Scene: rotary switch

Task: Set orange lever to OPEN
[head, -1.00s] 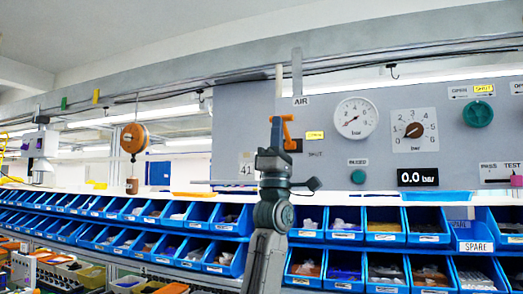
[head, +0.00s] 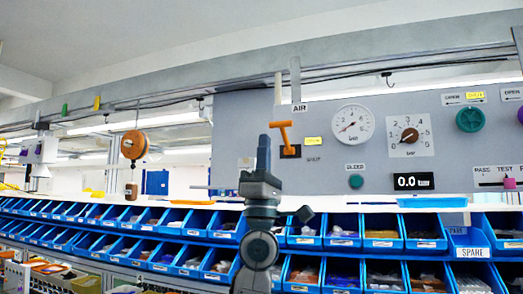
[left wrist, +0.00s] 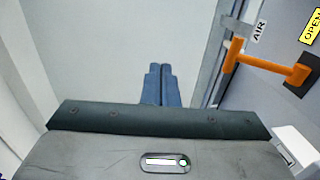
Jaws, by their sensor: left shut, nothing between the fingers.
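The orange lever (head: 284,134) is on the grey panel below the AIR label, its arm standing up from a black base (head: 289,152) and topped by a crosswise grip. A yellow label (head: 313,141) is right of the lever, above a SHUT label (head: 313,160). In the left wrist view the lever (left wrist: 268,63) is on the right, and the yellow label reads OPEN (left wrist: 312,26). My left gripper (head: 264,143) is shut and empty, pointing up, just left of the lever in the head view. Its fingers (left wrist: 161,72) show a clear gap from the lever in the left wrist view.
The panel also carries a dial gauge (head: 353,124), a brown knob (head: 410,135), a green knob (head: 471,119), a green button (head: 356,182) and a 0.0 bar display (head: 413,182). Rows of blue bins (head: 383,226) run below. A brown pulley (head: 134,145) hangs at left.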

